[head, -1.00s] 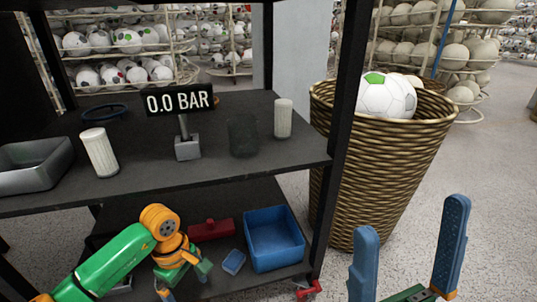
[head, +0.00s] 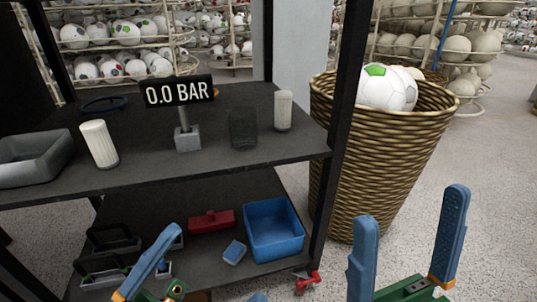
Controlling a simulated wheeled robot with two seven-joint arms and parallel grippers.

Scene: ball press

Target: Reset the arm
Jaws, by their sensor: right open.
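My right gripper (head: 409,212) is at the lower right of the head view, in front of the wicker basket. Its two blue fingers are wide apart with nothing between them. My left gripper shows only in part at the bottom left, in front of the lower shelf. One slanted blue finger (head: 150,262) and some green and orange parts are visible. The rest is cut off by the picture's lower edge, so its opening is unclear.
A black rack (head: 225,180) holds a 0.0 BAR display (head: 177,92), white cups and a grey tray (head: 35,157). Its lower shelf has a blue bin (head: 273,231) and a red item (head: 211,221). A wicker basket (head: 372,180) with balls stands right.

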